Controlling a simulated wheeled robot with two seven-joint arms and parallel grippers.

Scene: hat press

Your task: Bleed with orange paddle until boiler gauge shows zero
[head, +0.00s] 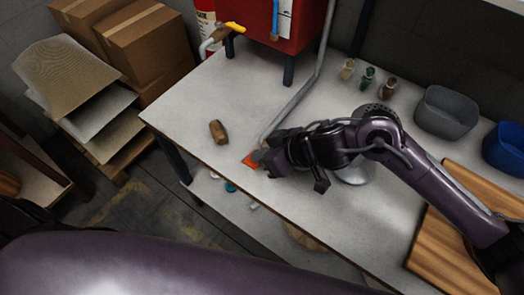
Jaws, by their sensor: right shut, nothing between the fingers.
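The orange paddle (249,161) is a small flat piece low over the worktable, at the lower end of a grey pipe (299,98). My right gripper (263,157) is shut and empty, with its tips right beside the paddle. It covers part of the paddle and the pipe end, and I cannot tell whether it touches the paddle. The red boiler-like box (308,32) stands on dark legs at the top edge, cut off by the frame. No gauge face shows. My left gripper is out of the picture.
A yellow handle (235,27) and a blue lever (275,18) are at the red box. A brown wooden piece (218,131) lies on the worktable (190,105). Grey (446,112) and blue (507,150) bins and a wooden board (448,245) are right. The table's left side is mostly clear.

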